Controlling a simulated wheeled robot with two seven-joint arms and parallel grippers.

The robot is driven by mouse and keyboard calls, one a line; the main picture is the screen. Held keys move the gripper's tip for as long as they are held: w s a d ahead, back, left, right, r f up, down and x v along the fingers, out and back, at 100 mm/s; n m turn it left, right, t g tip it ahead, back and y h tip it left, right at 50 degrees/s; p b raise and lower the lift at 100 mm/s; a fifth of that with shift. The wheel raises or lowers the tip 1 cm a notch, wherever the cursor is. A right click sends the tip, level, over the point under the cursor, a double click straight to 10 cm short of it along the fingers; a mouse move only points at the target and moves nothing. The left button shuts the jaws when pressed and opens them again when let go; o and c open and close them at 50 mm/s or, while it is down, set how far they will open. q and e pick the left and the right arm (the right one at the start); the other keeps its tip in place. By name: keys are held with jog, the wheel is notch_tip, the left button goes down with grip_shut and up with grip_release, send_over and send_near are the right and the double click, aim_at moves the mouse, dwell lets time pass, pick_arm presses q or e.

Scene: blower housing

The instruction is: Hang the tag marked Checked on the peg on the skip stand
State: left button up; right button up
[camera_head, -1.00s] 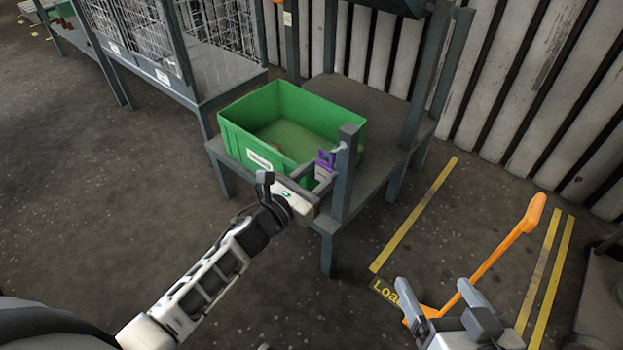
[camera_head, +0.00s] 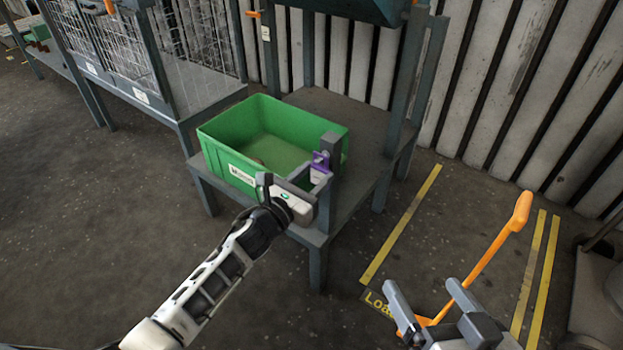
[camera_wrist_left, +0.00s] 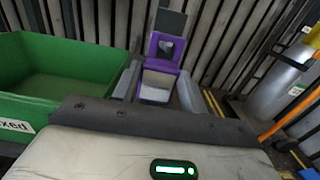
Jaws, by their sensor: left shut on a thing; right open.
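The tag (camera_head: 320,162) is purple at the top with a pale lower part. It also shows in the left wrist view (camera_wrist_left: 152,48), upright, with a hole near its top. My left gripper (camera_head: 307,178) is shut on the tag's pale lower part, between its fingers in the left wrist view (camera_wrist_left: 157,88). The tag is right at the grey post (camera_head: 330,190) at the front corner of the skip stand (camera_head: 345,110). The peg is hidden, so I cannot tell whether it is in the hole. The lettering is unreadable. My right gripper (camera_head: 432,300) is open and empty, away from the stand.
A green bin (camera_head: 222,150) with a white label stands on the stand beside my left gripper. Mesh cages on a bench (camera_head: 200,85) are at the left. An orange-handled truck (camera_head: 490,250) stands near my right gripper. A corrugated wall (camera_head: 530,100) closes the back.

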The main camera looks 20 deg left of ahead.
dwell(0.4)
pick_arm(q)
jog(key=o, duration=1)
jog(key=shift+o, duration=0.2)
